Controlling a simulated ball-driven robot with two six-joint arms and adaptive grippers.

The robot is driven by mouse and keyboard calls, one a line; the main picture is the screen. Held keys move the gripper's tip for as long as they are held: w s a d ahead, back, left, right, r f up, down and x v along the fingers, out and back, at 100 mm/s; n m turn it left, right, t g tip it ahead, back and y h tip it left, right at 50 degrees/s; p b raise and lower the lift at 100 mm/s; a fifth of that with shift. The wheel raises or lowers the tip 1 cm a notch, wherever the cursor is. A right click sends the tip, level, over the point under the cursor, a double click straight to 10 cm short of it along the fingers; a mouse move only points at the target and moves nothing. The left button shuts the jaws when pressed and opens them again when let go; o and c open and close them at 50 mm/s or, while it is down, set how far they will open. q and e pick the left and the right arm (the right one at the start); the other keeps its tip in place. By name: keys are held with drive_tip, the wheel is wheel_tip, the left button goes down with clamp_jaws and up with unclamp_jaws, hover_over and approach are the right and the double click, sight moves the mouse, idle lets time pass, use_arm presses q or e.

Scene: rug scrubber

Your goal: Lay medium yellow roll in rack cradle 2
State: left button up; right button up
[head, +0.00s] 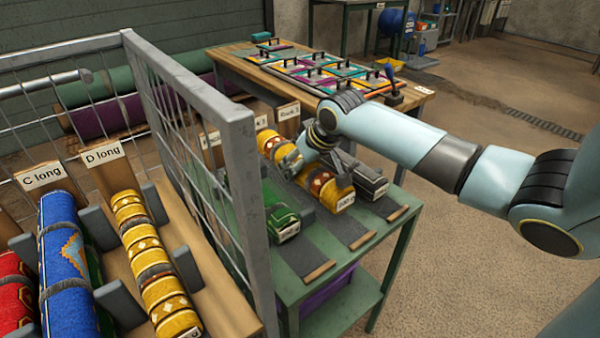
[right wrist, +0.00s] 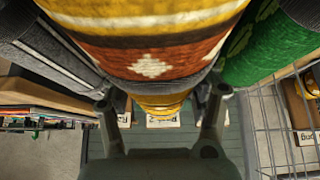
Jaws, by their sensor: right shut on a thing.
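The medium yellow roll (head: 323,187), patterned with brown bands and white diamonds, lies lengthwise over the middle cradle of the rack, between a green roll and a grey roll. My right gripper (head: 318,150) is shut on it from above and hides part of its middle. In the right wrist view the yellow roll (right wrist: 155,40) fills the top centre, with a gripper finger on either side below it. The Rack 2 label (right wrist: 162,121) shows beyond its far end. I cannot tell whether the roll touches the cradle (head: 335,228). My left gripper is out of view.
A green roll (head: 282,212) and a grey roll (head: 370,181) flank it closely. A tall wire mesh panel (head: 240,180) stands left of the rack, beyond the green roll. Long rolls in a C and D long stand (head: 120,160) fill the left. A wooden table (head: 235,62) stands behind.

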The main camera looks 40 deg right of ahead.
wheel_tip(320, 180, down, 3)
drive_tip(key=shift+r, duration=0.1)
drive_tip(key=shift+f+b, duration=0.3)
drive_tip(key=shift+f, duration=0.05)
drive_tip(key=o, duration=1.3)
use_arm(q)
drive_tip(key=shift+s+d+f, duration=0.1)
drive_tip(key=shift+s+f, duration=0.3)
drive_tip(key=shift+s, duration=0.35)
